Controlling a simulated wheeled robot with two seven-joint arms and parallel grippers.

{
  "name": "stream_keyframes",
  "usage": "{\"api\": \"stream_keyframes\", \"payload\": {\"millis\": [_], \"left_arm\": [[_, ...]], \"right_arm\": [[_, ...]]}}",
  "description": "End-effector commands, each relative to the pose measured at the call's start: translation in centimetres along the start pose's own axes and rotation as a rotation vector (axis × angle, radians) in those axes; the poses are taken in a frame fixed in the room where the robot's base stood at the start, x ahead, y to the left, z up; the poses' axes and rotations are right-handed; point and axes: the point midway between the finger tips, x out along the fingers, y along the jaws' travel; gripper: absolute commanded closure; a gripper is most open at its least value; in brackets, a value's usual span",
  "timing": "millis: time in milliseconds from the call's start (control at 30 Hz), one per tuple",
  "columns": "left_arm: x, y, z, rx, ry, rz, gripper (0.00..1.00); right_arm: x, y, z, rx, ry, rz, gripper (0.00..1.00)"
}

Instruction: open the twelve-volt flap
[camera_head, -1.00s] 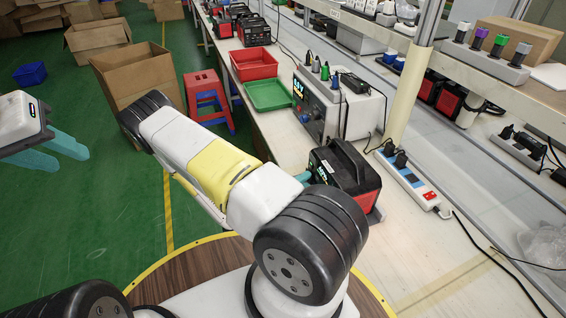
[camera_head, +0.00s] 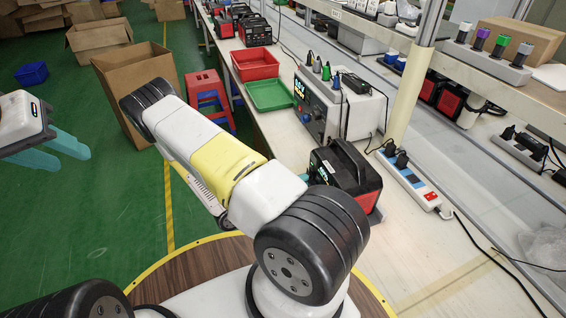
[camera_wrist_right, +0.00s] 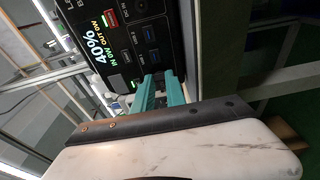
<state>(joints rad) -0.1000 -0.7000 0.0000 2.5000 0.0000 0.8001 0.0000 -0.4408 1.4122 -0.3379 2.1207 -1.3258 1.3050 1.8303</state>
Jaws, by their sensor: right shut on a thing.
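The power station (camera_head: 345,168) is a black box with red sides on the workbench, partly hidden by my right arm in the head view. In the right wrist view its front panel (camera_wrist_right: 125,42) shows a lit 40% display and several ports. My right gripper (camera_wrist_right: 160,82) has its teal fingers at the panel's edge, shut on the twelve-volt flap, which is mostly hidden between the fingertips. In the head view only a bit of teal finger shows beside the station. My left gripper (camera_head: 50,150) is open and empty over the floor at the left.
A white test unit (camera_head: 335,100) stands behind the station, and a power strip (camera_head: 408,180) lies to its right. A red tray (camera_head: 254,64) and a green tray (camera_head: 270,95) are farther back. The near right bench top is mostly clear.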

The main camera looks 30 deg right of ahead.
Motion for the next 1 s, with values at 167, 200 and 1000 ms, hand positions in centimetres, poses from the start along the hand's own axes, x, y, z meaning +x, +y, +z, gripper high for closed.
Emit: {"api": "stream_keyframes", "payload": {"millis": [167, 200, 1000], "left_arm": [[0.0, 0.0, 0.0, 0.000, 0.000, 0.000, 0.64], [0.0, 0.0, 0.0, 0.000, 0.000, 0.000, 0.64], [0.0, 0.0, 0.0, 0.000, 0.000, 0.000, 0.64]], "right_arm": [[-0.5, -0.1, -1.1, 0.009, -0.163, -0.005, 1.00], [-0.5, -0.1, -1.3, 0.008, -0.200, -0.005, 1.00], [-0.3, -0.2, -5.2, 0.003, -0.933, -0.004, 1.00]]}}
